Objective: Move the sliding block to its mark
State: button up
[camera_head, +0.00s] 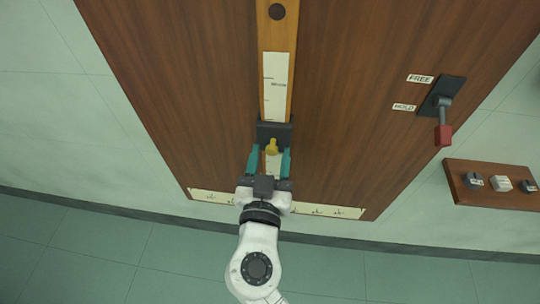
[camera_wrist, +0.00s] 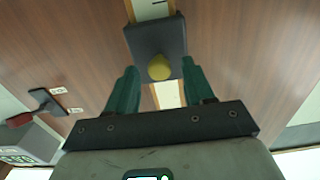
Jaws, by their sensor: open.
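The sliding block (camera_head: 284,132) is dark grey with a yellow knob (camera_head: 271,146). It sits on a light wooden rail with a white scale strip (camera_head: 275,95) on the upright brown panel. The strip has several dark tick lines and a small printed word beside one, too small to read surely. My gripper (camera_head: 269,158) is open, its teal fingers to either side below the block. In the wrist view the block (camera_wrist: 155,36) and knob (camera_wrist: 159,67) lie between and just beyond the fingertips (camera_wrist: 159,76); I cannot tell whether they touch.
At right a lever with a red handle (camera_head: 443,135) points down, below plates reading FREE (camera_head: 420,79) and HOLD (camera_head: 404,107). A small wooden shelf (camera_head: 500,195) holds several little grey and white pieces. A ruled white strip (camera_head: 325,210) runs along the panel's lower edge.

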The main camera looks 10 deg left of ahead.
grip_shut()
dwell(0.4)
